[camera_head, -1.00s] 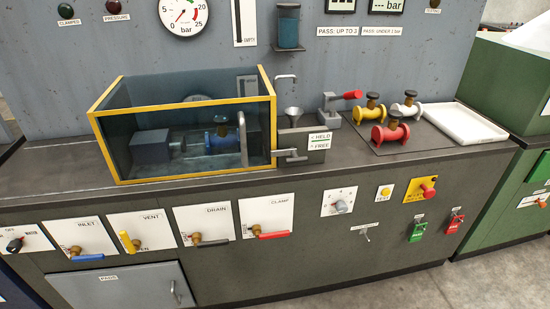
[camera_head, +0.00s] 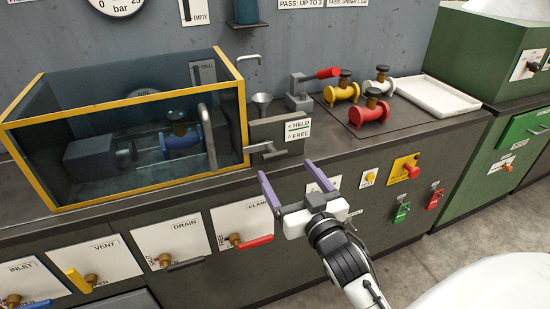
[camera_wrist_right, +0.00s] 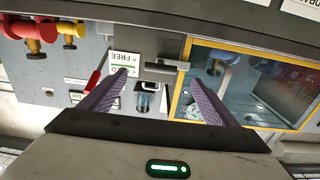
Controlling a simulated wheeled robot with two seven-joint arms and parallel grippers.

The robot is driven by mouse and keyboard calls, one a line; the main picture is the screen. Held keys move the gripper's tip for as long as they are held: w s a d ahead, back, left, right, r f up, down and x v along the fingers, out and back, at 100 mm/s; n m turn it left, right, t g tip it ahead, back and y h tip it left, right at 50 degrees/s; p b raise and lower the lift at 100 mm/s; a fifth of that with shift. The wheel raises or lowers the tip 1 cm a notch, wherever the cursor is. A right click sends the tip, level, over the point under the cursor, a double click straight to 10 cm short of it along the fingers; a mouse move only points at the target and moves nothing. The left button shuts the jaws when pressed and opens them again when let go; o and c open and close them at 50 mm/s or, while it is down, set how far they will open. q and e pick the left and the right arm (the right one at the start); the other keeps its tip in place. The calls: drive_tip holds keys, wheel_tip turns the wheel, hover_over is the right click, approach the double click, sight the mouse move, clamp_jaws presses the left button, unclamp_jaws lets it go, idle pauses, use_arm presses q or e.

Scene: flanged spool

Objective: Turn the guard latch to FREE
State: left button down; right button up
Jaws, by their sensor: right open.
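The guard latch (camera_head: 268,150) is a grey handle at the right edge of the yellow-framed guard box (camera_head: 246,120). It lies roughly level, beside a label plate (camera_head: 298,129) reading HELD and FREE. It also shows in the right wrist view (camera_wrist_right: 166,66), upside down, between the fingers and beyond their tips. My right gripper (camera_head: 288,170) is open and empty, with purple fingers in front of the bench and just below and right of the latch. The right wrist view shows the open fingers too (camera_wrist_right: 163,78). My left gripper is out of view.
A blue spool (camera_head: 180,138) sits inside the glass guard box. Red (camera_head: 368,113), yellow (camera_head: 342,90) and white (camera_head: 381,82) spools stand on the bench to the right, near a white tray (camera_head: 440,95). The red CLAMP handle (camera_head: 255,242) is below on the front panel.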

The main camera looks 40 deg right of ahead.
sight(274, 152)
drive_tip(key=x, duration=0.7)
drive_tip(key=shift+w, duration=0.2)
drive_tip(key=shift+w+d, duration=0.1)
drive_tip(key=shift+w, duration=0.4)
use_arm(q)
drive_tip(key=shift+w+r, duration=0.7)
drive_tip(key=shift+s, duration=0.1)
use_arm(e)
drive_tip(key=c, duration=1.5)
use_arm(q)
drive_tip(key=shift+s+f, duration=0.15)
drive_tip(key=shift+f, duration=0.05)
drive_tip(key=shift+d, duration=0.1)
